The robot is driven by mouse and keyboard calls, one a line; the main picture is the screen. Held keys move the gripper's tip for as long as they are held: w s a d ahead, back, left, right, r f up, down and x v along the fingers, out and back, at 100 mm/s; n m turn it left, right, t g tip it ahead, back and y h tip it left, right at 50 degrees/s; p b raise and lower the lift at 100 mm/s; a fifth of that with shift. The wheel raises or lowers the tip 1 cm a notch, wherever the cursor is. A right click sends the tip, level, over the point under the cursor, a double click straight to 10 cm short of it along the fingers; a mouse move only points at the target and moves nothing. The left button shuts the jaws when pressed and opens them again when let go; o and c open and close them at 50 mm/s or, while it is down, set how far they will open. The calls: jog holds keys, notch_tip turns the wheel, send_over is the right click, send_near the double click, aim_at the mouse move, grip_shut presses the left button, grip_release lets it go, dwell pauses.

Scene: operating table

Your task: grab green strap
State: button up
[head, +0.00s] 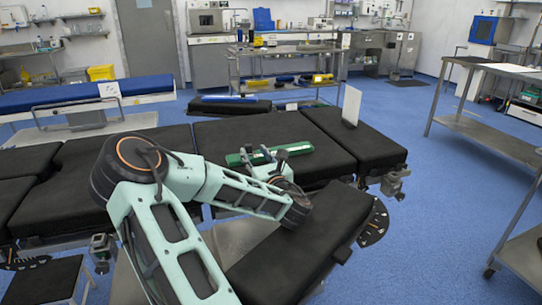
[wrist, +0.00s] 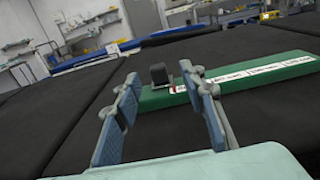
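The green strap (head: 298,149) lies on the black operating table (head: 228,138). It is a long green bar with white labels, and it also shows in the wrist view (wrist: 233,79), running to the right. A small black block (wrist: 159,74) stands at its left end. My gripper (wrist: 160,90) is open, with its blue-padded fingers spread apart. The strap's left end shows beyond and between the fingers; I see no contact. In the head view my gripper (head: 272,160) is beside the strap, and my wrist hides part of it.
A white card (head: 351,105) stands on the table's right section. A separate black padded section (head: 300,245) lies in front. A steel trolley with coloured items (head: 285,75) is behind. Blue floor (head: 440,200) is clear to the right.

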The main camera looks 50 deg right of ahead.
aim_at(249, 146)
jog(key=b+x, duration=0.1)
jog(key=x, duration=0.4)
jog(key=shift+w+a+r, duration=0.1)
jog(key=shift+w+a, duration=0.05)
grip_shut()
